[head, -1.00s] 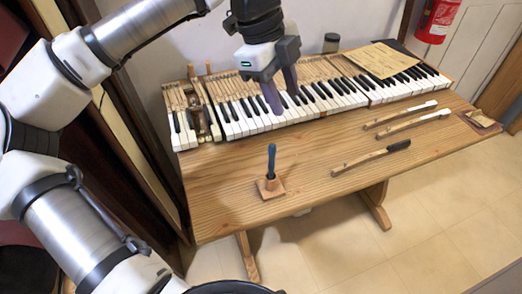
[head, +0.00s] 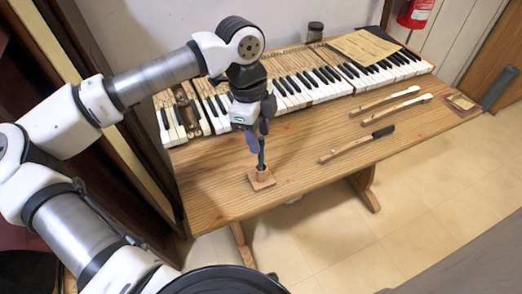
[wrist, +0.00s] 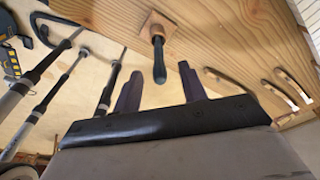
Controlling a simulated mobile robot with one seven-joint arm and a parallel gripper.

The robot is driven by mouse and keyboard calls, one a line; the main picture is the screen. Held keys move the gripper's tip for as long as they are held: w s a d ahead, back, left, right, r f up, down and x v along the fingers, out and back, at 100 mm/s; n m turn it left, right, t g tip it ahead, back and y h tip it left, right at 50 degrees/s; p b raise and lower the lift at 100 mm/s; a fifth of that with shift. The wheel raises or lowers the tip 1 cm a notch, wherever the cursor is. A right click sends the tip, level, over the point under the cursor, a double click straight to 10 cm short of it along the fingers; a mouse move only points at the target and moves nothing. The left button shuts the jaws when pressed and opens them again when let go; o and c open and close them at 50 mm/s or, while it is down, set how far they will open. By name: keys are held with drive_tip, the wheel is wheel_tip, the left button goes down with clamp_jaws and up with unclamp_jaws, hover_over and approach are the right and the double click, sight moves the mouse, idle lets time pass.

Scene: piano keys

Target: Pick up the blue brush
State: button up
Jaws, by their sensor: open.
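The blue brush (head: 261,157) stands upright in a small wooden holder (head: 262,182) with a square base, on the wooden table. Only its dark handle shows; its lower end is hidden in the holder. My gripper (head: 258,138) is open, pointing down just above the top of the handle. In the wrist view, the brush (wrist: 159,62) shows beyond and roughly midway between the two purple fingertips (wrist: 160,76). It appears not to be held.
A row of piano keys (head: 320,82) lies along the back of the table. Several loose keys (head: 385,104), one with a black end (head: 358,144), lie to the right. A jar (head: 315,31) stands behind.

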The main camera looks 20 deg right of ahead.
sight(261, 159)
drive_tip(key=shift+s+d+f, duration=0.1)
drive_tip(key=shift+s+f, duration=0.05)
drive_tip(key=shift+f, duration=0.6)
drive_tip(key=shift+s+d+f, duration=0.1)
drive_tip(key=shift+s+f, duration=0.05)
drive_tip(key=shift+f, duration=0.55)
drive_tip(key=shift+c, duration=0.4)
